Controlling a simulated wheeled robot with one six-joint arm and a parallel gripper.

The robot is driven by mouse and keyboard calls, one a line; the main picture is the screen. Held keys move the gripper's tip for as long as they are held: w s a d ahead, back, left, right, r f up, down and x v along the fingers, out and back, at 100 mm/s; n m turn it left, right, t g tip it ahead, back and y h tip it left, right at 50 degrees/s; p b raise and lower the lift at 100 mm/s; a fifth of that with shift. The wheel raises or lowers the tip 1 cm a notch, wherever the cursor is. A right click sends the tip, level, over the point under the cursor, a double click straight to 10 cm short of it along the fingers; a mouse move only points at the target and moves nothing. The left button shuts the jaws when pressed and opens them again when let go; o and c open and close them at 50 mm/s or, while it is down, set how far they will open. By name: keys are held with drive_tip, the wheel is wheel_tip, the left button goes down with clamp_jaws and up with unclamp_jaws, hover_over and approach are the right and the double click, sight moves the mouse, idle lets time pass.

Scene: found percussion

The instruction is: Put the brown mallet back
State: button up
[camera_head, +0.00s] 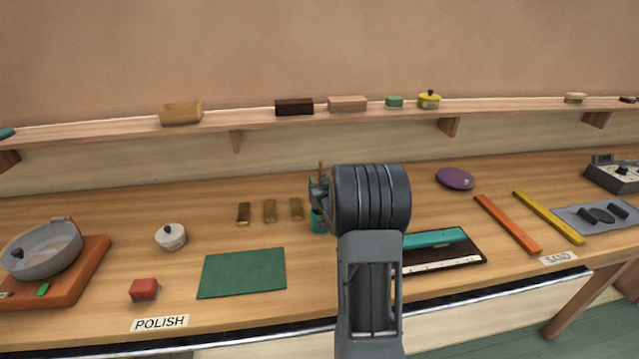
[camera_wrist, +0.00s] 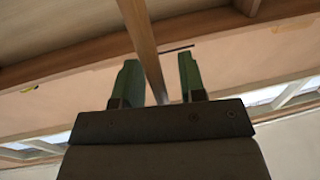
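My gripper (camera_head: 319,192) is at the middle of the bench, partly hidden behind my own dark arm. In the wrist view its green-padded fingers (camera_wrist: 160,80) stand apart. A brown wooden stick (camera_wrist: 143,40), likely the brown mallet's handle, passes between them, with a clear gap to the right finger. A short brown tip (camera_head: 321,167) rises above the gripper in the head view. No mallet head is visible, and whether the stick is in the cup cannot be told.
A teal block on a dark tray (camera_head: 470,257) is close on the right. A purple disc (camera_head: 455,178) lies behind it. A shelf (camera_head: 240,122) with small objects runs along the wall.

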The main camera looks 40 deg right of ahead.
drive_tip(key=shift+r, duration=0.15)
drive_tip(key=b+v, duration=0.2)
drive_tip(key=v, duration=1)
drive_tip(key=s+a+g+y, duration=0.1)
drive_tip(key=a+g+y, duration=0.1)
drive_tip(key=a+g, duration=0.65)
drive_tip(key=s+a+n+g+y, duration=0.3)
drive_tip(key=s+a+g, duration=0.2)
drive_tip(key=s+a, duration=0.8)
drive_tip(key=shift+s+a+f, duration=0.25)
drive_tip(key=shift+a+f, duration=0.15)
drive_tip(key=shift+a, duration=0.7)
